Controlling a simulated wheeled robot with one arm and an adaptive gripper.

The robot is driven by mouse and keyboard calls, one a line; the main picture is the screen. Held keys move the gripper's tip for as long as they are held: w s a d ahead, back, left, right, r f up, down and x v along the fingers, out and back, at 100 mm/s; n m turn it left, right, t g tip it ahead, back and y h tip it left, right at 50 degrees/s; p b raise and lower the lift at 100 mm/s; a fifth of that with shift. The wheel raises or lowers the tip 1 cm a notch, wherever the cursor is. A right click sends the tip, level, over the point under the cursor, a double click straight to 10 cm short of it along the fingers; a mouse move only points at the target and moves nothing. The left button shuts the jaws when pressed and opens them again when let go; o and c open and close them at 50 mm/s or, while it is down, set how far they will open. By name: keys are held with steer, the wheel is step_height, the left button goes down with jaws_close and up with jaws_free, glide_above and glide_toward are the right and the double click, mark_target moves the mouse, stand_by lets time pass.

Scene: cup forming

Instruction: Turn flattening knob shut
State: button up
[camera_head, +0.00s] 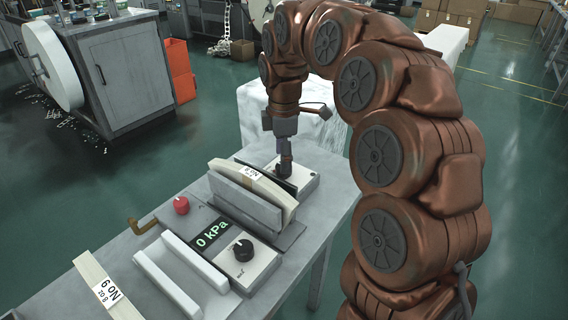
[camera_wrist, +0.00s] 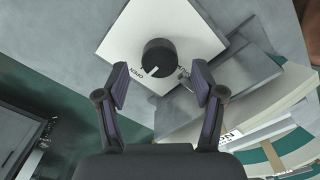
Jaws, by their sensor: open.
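A black round knob (camera_wrist: 158,55) sits on a square white plate (camera_wrist: 192,45) in the wrist view. In the head view my gripper (camera_head: 285,162) points down over the far white plate (camera_head: 307,180) and hides most of that knob. A second black knob (camera_head: 243,250) sits on a nearer white plate (camera_head: 258,264).
On the grey table (camera_head: 140,262) a labelled pale stack (camera_head: 270,187) stands behind a grey slab (camera_head: 245,208), close to the far plate. A red knob (camera_head: 181,205), brass handle (camera_head: 142,226), "0 kPa" display (camera_head: 212,234) and white rails (camera_head: 180,265) lie nearer.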

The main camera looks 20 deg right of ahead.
steer(key=shift+f, duration=1.35)
steer(key=c, duration=1.1)
